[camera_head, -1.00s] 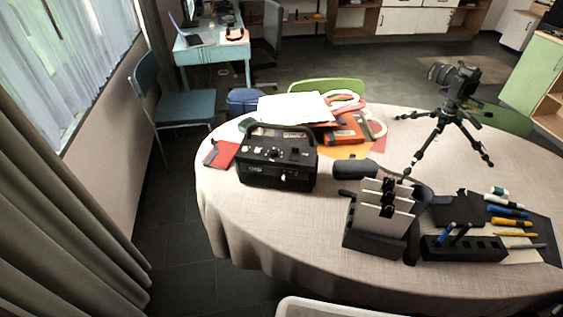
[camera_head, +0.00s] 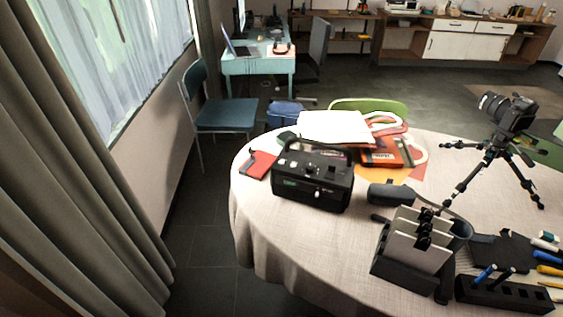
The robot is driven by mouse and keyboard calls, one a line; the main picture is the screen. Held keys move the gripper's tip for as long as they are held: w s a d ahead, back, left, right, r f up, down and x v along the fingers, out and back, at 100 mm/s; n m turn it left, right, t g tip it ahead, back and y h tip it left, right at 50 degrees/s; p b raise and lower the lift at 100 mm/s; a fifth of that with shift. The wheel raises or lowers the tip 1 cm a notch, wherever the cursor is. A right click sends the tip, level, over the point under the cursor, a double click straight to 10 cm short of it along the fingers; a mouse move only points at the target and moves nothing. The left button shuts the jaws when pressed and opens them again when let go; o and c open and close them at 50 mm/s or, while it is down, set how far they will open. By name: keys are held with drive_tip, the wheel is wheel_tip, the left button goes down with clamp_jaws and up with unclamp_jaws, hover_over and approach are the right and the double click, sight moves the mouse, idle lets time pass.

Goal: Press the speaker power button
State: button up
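The speaker (camera_head: 312,182) is a black box with a carry handle. It stands upright on the cloth-covered round table (camera_head: 262,225), near its left side. Small knobs show on its upper sloped face, and a small green display and a light knob show on its front. I cannot tell which control is the power button. My gripper is not in view.
A red notebook (camera_head: 260,164) lies left of the speaker, and papers and an orange box (camera_head: 385,152) lie behind it. A black file holder (camera_head: 405,265) and a camera on a tripod (camera_head: 487,165) stand to the right. Floor is clear left of the table.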

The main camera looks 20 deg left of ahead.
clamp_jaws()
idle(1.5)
